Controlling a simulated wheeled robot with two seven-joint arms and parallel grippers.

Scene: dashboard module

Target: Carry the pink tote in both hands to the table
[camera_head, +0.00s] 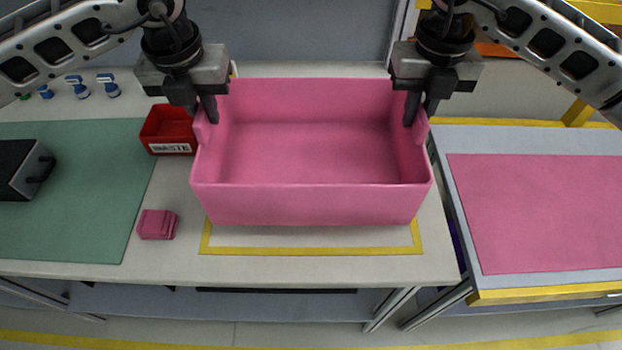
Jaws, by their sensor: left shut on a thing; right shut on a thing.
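The pink tote (310,203) is an empty open box in the middle of the head view, over the yellow outline on the pale worktop (300,268). I cannot tell whether its base touches the worktop. My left gripper (211,116) is shut on the tote's left side wall near the back. My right gripper (411,118) is shut on its right side wall, also near the back. The fingertips inside the tote show; the outer ones are partly hidden. To the right stands a separate table (450,175) with a pink mat (540,212) on its top.
A red waste bin (168,131) stands close to the tote's left side. A small pink block (157,224) lies at front left. A dark box (22,170) sits on a green mat (85,225). A narrow gap separates worktop and table. The pink mat is clear.

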